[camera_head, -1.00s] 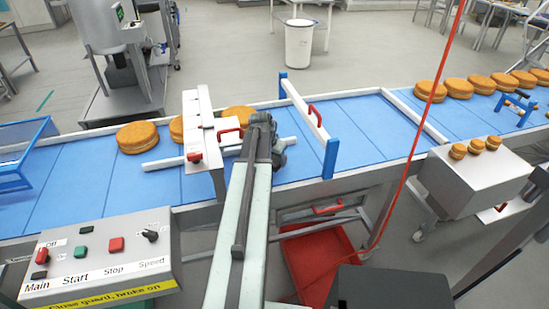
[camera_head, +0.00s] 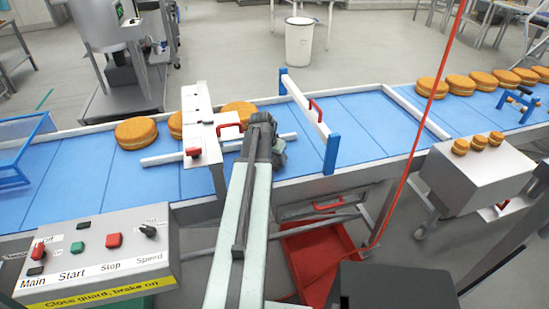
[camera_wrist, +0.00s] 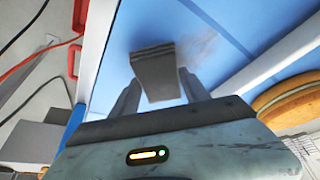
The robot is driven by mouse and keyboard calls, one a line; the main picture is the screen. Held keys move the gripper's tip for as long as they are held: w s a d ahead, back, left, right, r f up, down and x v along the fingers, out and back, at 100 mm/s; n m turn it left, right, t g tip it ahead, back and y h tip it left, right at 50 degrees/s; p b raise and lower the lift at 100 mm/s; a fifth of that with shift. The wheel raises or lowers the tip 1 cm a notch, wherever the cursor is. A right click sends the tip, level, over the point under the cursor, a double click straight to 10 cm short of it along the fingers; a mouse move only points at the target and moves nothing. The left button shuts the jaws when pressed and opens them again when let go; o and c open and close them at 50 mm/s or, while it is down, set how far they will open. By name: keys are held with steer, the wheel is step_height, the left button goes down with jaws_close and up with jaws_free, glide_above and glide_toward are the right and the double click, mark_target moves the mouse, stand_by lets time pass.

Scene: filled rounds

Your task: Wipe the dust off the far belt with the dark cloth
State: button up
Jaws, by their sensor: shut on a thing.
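The dark cloth (camera_wrist: 155,62) shows in the wrist view as a grey folded pad. My gripper (camera_wrist: 159,80) is shut on it, one finger at each side. The pad is over the blue belt (camera_wrist: 126,26) and looks close to its surface; I cannot tell whether it touches. A faint grey dust smear (camera_wrist: 200,46) lies just right of the pad's tip. In the head view my gripper (camera_head: 270,148) is above the belt (camera_head: 355,128), right of the white gate, and my arm hides the cloth and dust.
Filled rounds (camera_head: 136,132) sit on the belt at left, and more (camera_head: 461,85) at right. A white gate with red handles (camera_head: 200,130) and a white bar with blue posts (camera_head: 305,105) cross the belt. A red cord (camera_head: 408,165) hangs at right. A control box (camera_head: 95,255) stands front left.

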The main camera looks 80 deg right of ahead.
steer(key=shift+f+b, duration=0.75)
steer(key=shift+f, duration=0.05)
